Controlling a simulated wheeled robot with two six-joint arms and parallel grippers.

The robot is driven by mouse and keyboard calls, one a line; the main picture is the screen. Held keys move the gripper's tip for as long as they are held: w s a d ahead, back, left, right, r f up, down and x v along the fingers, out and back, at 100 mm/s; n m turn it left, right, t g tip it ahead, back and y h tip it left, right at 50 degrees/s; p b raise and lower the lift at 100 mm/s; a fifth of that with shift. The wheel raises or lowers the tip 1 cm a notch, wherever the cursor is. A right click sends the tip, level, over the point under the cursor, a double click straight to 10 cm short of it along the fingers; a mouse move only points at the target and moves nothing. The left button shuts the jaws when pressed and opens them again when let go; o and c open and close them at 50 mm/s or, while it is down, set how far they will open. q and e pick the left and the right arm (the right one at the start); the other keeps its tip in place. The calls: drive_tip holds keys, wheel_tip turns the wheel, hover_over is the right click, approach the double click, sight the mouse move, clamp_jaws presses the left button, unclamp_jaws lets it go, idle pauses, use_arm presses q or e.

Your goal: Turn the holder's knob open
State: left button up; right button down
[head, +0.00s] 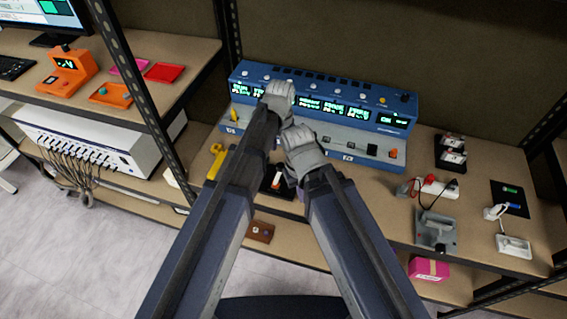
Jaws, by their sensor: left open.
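My two arms reach forward over the middle of the bench. The grey end of my left arm, with the left gripper (279,98), is in front of the blue instrument's display row. The left gripper is open; its fingertips are mostly hidden. The grey wrist of my right arm is just below it, and the right gripper's fingers do not show. I cannot tell for sure which thing is the holder, and no knob of it shows clearly. A small dark item with an orange and white part (277,180) shows between my arms.
The blue instrument (325,97) stands at the back with green displays. A yellow tool (216,160) lies left of my arms. A grey fixture (436,231), a red-and-white connector (437,186) and small black devices (450,152) stand to the right. Dark shelf posts (142,80) rise at the left.

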sight(281, 165)
use_arm(q)
wheel_tip(281, 165, down, 7)
drive_tip(key=b, duration=0.6)
drive_tip(key=shift+f+b, duration=0.1)
drive_tip(key=shift+b, duration=0.25)
clamp_jaws()
